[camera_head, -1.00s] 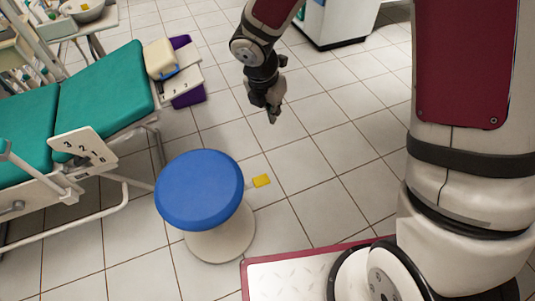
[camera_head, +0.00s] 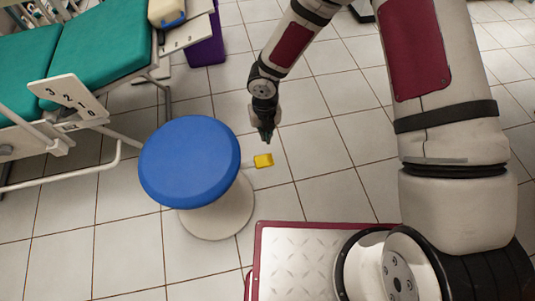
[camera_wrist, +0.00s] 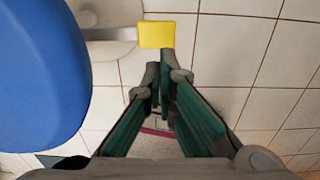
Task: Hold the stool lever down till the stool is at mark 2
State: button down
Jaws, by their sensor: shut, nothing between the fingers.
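The stool has a round blue seat (camera_head: 190,160) on a pale round base (camera_head: 218,210). Its lever ends in a yellow paddle (camera_head: 264,160) that sticks out to the right from under the seat. In the wrist view the yellow paddle (camera_wrist: 156,34) lies just beyond my fingertips, with the blue seat (camera_wrist: 35,80) at the left. My gripper (camera_head: 266,138) is shut and empty, pointing down above the paddle; I see no clear contact. A white plate with marks 3, 2, 1, 0 (camera_head: 68,97) stands left of the stool; which mark the seat matches cannot be told.
Open tiled floor (camera_head: 345,150) lies right of the paddle. My red-edged base is in front.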

aim_at(266, 159)
notch_tip(266, 159, down, 14)
jog(key=b, duration=0.6)
dwell(0.4)
